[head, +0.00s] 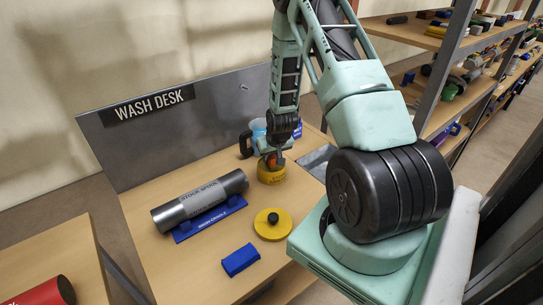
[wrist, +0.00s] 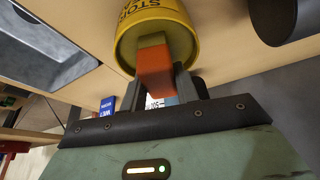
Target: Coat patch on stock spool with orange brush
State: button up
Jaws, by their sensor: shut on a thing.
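The stock spool (head: 190,203) is a grey cylinder lying on a blue stand (head: 212,217) on the wash desk; I cannot make out a patch on it. A yellow pot (head: 271,174) stands right of the spool; in the wrist view the pot (wrist: 140,38) shows dark lettering beginning "STO". My gripper (head: 271,150) is above the pot, shut on the orange brush (wrist: 155,66). The brush's far end is hidden at the pot, so I cannot tell how deep it reaches.
A yellow lid (head: 272,225) with a black knob and a blue block (head: 240,260) lie in front. A light blue mug (head: 259,130) stands behind the pot. A grey basin (head: 318,160) is at right. A red cylinder (head: 45,292) lies on another table at lower left.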

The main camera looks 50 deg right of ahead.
jog(key=shift+r, duration=0.1)
jog(key=shift+r+p, duration=2.2)
jog(key=shift+r, duration=1.2)
